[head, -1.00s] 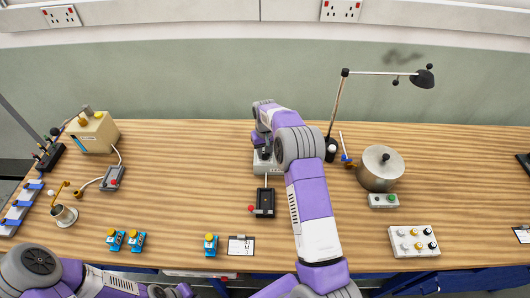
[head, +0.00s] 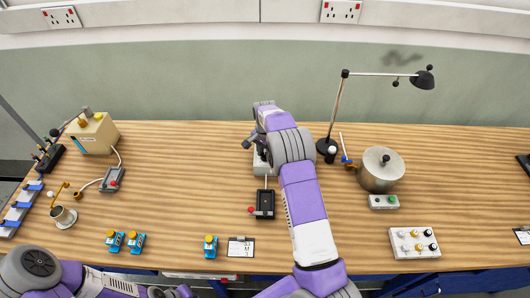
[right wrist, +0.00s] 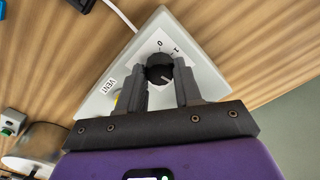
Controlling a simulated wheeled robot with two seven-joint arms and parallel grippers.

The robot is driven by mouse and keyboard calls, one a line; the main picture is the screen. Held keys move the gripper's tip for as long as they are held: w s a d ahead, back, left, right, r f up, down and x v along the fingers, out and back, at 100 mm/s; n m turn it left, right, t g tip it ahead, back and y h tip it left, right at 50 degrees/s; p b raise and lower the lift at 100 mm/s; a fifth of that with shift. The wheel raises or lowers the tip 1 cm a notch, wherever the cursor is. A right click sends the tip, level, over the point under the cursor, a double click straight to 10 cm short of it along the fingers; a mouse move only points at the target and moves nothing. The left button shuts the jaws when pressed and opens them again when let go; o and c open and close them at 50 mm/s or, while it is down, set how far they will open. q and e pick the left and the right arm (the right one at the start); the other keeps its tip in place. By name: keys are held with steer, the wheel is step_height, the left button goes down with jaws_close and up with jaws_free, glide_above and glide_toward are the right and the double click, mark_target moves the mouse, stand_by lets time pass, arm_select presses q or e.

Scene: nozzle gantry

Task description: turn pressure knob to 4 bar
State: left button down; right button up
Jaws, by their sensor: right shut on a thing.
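A black knob (right wrist: 159,70) sits on a light grey box (right wrist: 200,62) in the right wrist view. My right gripper (right wrist: 161,84) is shut on the knob, one finger on each side. A pale mark shows on the knob's face, but the setting it points to is unclear. In the head view the grey box (head: 261,163) is mostly hidden by my right arm and gripper (head: 252,143). My left gripper is out of view; only my left arm shows at the lower left.
A black switch box (head: 265,204) with a red button is wired to the grey box. A lamp (head: 334,115) and a metal pot (head: 380,169) stand to the right. A panel of several knobs (head: 413,243) lies at the front right. Blue valves (head: 210,246) stand in front.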

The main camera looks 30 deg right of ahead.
mark_target(265, 155)
steer(key=m, duration=0.5)
steer(key=shift+r+m+p, duration=0.1)
steer(key=shift+m+p, duration=0.2)
steer(key=m, duration=0.4)
steer(key=shift+m+p, duration=0.3)
steer(key=shift+m, duration=0.4)
steer(key=o, duration=1)
steer(key=shift+o, duration=0.2)
step_height(265, 155, up, 8)
steer(key=shift+f, duration=0.25)
